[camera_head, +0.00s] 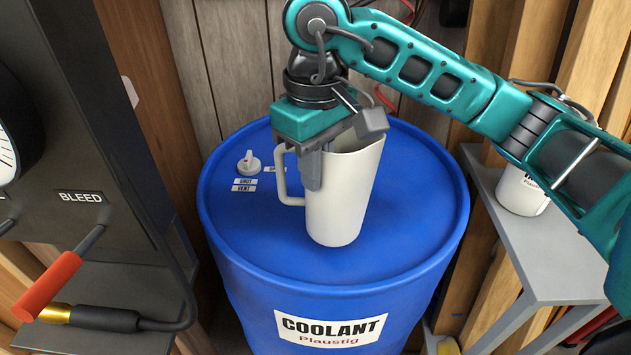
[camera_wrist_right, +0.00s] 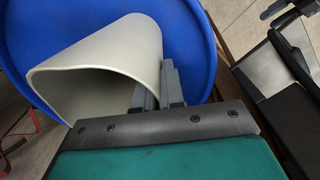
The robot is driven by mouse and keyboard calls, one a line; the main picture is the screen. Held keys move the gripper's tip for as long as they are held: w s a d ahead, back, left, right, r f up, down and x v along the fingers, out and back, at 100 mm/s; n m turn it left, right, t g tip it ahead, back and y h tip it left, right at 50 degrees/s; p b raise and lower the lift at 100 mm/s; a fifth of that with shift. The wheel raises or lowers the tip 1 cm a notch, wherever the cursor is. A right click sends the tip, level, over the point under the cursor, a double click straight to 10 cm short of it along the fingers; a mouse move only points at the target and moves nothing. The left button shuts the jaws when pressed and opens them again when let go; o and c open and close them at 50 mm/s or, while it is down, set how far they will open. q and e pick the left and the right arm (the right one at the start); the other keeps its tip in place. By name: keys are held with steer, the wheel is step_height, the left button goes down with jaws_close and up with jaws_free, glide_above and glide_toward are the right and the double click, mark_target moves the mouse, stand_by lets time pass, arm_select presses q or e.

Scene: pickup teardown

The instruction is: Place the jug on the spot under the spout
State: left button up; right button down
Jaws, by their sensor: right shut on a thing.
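The white jug (camera_head: 342,197) shows upright at the blue coolant drum in the head view, its handle to the left. I cannot tell whether its base touches the drum top. My right gripper (camera_head: 314,168) is shut on the jug's wall near the rim, on the handle side. In the right wrist view the open mouth of the jug (camera_wrist_right: 95,75) fills the upper left, and the right gripper's fingers (camera_wrist_right: 160,88) pinch its wall. The spout and the spot under it cannot be made out.
A panel marked BLEED with a red-handled lever (camera_head: 48,287) stands at the left. A grey shelf (camera_head: 540,250) holding a white container (camera_head: 520,192) is at the right.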

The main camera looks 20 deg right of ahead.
mark_target(335, 212)
steer(key=shift+f, duration=1.25)
steer(key=shift+f, duration=0.2)
steer(key=c, duration=1.2)
jaws_free()
steer(key=shift+c, duration=0.2)
steer(key=shift+r, duration=0.1)
